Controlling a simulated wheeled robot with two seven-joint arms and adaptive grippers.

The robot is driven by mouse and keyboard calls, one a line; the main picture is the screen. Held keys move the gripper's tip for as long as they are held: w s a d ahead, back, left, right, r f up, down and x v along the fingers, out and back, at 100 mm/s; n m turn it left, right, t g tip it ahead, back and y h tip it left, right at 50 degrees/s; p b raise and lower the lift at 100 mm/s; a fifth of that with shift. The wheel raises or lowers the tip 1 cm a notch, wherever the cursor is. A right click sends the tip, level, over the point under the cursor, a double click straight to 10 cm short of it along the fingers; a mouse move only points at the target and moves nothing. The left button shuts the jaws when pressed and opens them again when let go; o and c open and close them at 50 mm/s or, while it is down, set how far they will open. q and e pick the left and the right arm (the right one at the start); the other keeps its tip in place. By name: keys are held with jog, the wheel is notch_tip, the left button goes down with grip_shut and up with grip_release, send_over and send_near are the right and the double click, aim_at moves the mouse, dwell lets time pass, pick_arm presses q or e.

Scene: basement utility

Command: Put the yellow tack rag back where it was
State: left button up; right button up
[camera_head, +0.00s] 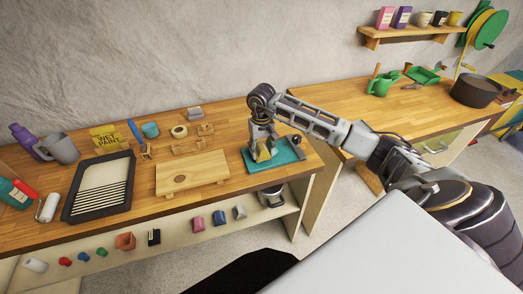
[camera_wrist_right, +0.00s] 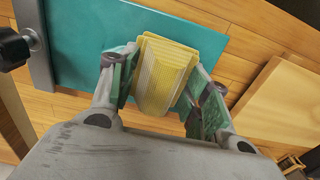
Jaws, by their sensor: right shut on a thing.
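The yellow tack rag (camera_head: 264,154) is a small ribbed yellow block between the fingers of my right gripper (camera_head: 262,149). In the right wrist view the tack rag (camera_wrist_right: 163,72) fills the gap between the two green-padded fingers of the right gripper (camera_wrist_right: 164,80), which is shut on it. Below it is a teal mat (camera_head: 291,158), which also shows in the right wrist view (camera_wrist_right: 82,35). I cannot tell whether the rag touches the mat. My left gripper is not in view.
A wooden board (camera_head: 215,178) lies left of the mat. A grey bar edges the mat. A second bench (camera_head: 350,98) is at the right.

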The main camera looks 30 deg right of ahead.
aim_at(261, 145)
jog(key=shift+f, duration=0.5)
jog(key=shift+f, duration=0.15)
jog(key=o, duration=1)
jog(key=shift+r, duration=0.3)
jog(key=shift+r+b, duration=1)
jog(key=shift+r, duration=4.85)
